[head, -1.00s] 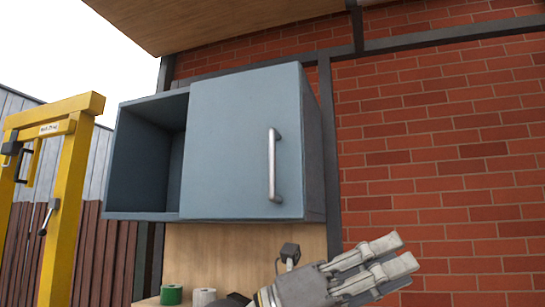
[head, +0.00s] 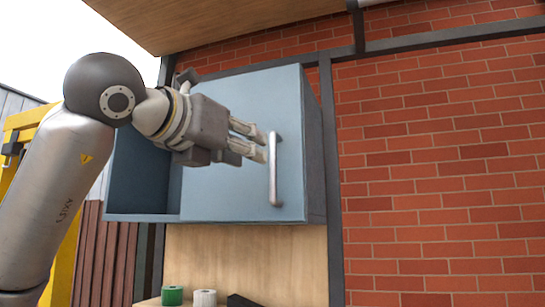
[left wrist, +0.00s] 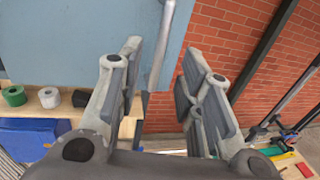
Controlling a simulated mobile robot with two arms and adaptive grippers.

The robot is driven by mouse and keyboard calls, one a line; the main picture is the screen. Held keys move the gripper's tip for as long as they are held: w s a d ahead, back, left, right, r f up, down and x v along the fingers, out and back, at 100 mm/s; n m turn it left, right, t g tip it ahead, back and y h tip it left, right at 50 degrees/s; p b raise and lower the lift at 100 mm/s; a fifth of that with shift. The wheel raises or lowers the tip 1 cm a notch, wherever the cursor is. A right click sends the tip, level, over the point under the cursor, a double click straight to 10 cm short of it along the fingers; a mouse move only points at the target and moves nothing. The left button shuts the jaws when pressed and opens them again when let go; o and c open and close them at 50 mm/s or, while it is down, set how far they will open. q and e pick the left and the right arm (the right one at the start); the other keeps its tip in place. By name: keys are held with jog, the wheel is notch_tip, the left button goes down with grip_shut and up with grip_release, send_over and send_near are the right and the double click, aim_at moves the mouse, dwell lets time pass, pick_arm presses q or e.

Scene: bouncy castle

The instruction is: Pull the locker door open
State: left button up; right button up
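The locker is a blue-grey box on the wall, and its flat door (head: 228,195) covers the right part of the front. A vertical metal handle (head: 275,182) stands near the door's right edge. The door looks closed. My left gripper (head: 260,144) is in front of the door, just left of the handle's upper part, with its fingers pointing right. In the left wrist view the two fingers are apart and the handle (left wrist: 164,35) shows between their tips. I see no grip on it. The door (left wrist: 75,40) fills the upper left there. My right gripper is not in view.
An open compartment (head: 135,190) is left of the door. Below are a green roll (head: 172,295), a white roll (head: 204,298) and a dark item (head: 243,301). A brick wall (head: 440,180) is at right. A yellow frame (head: 66,262) stands left, partly behind my arm.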

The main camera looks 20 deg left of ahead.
aim_at(271, 159)
pick_arm(q)
jog(key=p+x, duration=0.3)
jog(key=x, duration=0.6)
jog(key=shift+s+p, duration=0.1)
jog(key=shift+p, duration=0.2)
jog(key=shift+w+d+f, duration=0.1)
jog(key=shift+w+d, duration=0.05)
jog(key=shift+w, duration=0.2)
jog(key=shift+c, duration=0.3)
grip_shut()
